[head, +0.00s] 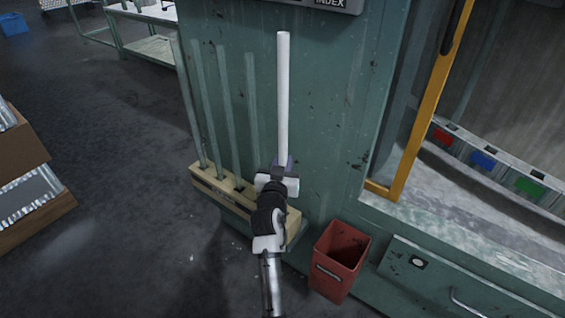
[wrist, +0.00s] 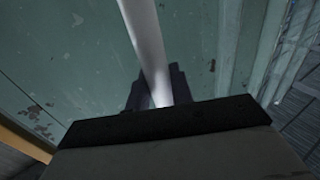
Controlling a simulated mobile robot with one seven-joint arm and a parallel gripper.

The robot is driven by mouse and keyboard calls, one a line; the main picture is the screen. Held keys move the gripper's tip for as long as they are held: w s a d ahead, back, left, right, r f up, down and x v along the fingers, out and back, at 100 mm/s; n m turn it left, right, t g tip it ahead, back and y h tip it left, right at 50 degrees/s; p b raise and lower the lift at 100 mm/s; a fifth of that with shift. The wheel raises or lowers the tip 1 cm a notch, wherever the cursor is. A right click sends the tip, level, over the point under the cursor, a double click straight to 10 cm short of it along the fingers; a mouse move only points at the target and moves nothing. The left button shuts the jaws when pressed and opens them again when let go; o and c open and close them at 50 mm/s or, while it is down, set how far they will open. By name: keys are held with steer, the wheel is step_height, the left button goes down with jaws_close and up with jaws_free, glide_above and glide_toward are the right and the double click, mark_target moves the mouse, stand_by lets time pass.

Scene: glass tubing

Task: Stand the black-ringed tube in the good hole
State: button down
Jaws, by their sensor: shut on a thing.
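A long white tube (head: 283,95) stands nearly upright in my gripper (head: 278,172), which is shut on its lower part. In the wrist view the tube (wrist: 146,42) rises between the two dark fingers (wrist: 155,90). I see no black ring on its visible length; its lower end is hidden behind my gripper and arm. A wooden rack (head: 243,212) with holes sits low against the green machine, behind and left of my gripper. My arm covers the rack's right part, so I cannot tell whether the tube touches it or which hole is the good one.
Several greenish glass tubes (head: 228,115) stand in the rack left of the held tube. A red bin (head: 341,262) stands right of my arm. The green machine wall (head: 335,120) is close behind. Boxes (head: 25,185) are at the far left, with open floor between.

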step_height(320, 180, down, 6)
steer(key=b, duration=0.5)
stand_by(0.7)
steer(key=c, duration=1.1)
jaws_free()
steer(key=shift+c, duration=0.2)
steer(key=shift+s+f, duration=0.1)
